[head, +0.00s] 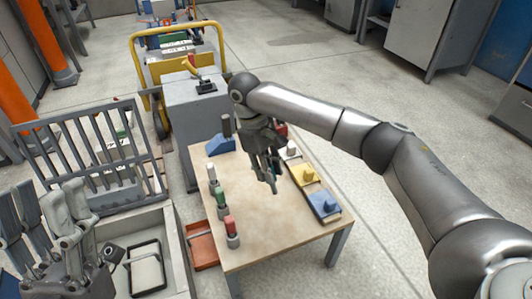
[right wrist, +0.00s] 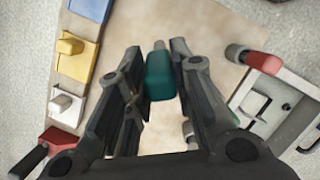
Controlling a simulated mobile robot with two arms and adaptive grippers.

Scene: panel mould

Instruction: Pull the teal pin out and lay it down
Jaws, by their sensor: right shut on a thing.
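The teal pin (right wrist: 159,74) is between the two fingers of my right gripper (right wrist: 158,60) in the right wrist view, with a lighter tip at its far end. My right gripper also shows in the head view (head: 268,182), over the middle of the wooden table (head: 255,235), its fingers shut on the pin. In the head view the fingers mostly hide the pin; whether it touches anything below I cannot tell. My left gripper (head: 42,215) is at the lower left of the head view, open and empty, above a grey bin.
White (head: 211,172), green (head: 220,197) and red (head: 230,225) pins stand along the table's left side. Yellow (head: 302,175) and blue (head: 323,205) blocks line the right. A blue block (head: 219,145) sits at the back left. The table's near middle is clear.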

